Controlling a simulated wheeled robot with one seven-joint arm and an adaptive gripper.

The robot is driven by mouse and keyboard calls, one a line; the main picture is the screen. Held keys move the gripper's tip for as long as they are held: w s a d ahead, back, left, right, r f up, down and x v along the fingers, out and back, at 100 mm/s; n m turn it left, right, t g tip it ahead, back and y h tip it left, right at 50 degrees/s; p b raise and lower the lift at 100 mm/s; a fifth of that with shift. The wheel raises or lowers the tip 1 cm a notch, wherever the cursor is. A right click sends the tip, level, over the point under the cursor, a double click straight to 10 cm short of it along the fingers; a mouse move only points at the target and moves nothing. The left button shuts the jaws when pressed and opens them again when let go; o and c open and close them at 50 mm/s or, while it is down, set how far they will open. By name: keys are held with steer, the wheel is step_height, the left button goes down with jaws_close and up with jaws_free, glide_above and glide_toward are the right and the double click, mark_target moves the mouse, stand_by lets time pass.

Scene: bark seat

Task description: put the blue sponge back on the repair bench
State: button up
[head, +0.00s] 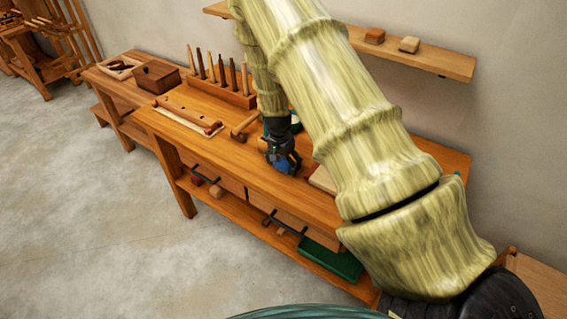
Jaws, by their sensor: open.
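The wooden repair bench (230,150) runs diagonally across the middle of the head view. My arm reaches over it from the right, and my dark gripper (284,160) points down low over the bench top, near its front edge. The gripper is open. A small blue patch, which looks like the blue sponge (283,167), shows at the fingertips, partly covered by them. I cannot tell whether the sponge touches the fingers or rests fully on the bench top. My arm hides much of the bench's right part.
A rack of upright tools (222,85), a wooden box (157,77) and a mallet (245,124) stand left of my gripper. A wall shelf (430,58) holds two small blocks. A green box (331,260) sits on the lower shelf. The floor at left is clear.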

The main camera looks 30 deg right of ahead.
mark_target(281, 165)
step_height(281, 165, up, 12)
steer(key=a+b, duration=0.1)
steer(key=b, duration=0.2)
steer(key=shift+s+a, duration=0.3)
steer(key=shift+s, duration=0.05)
stand_by(0.3)
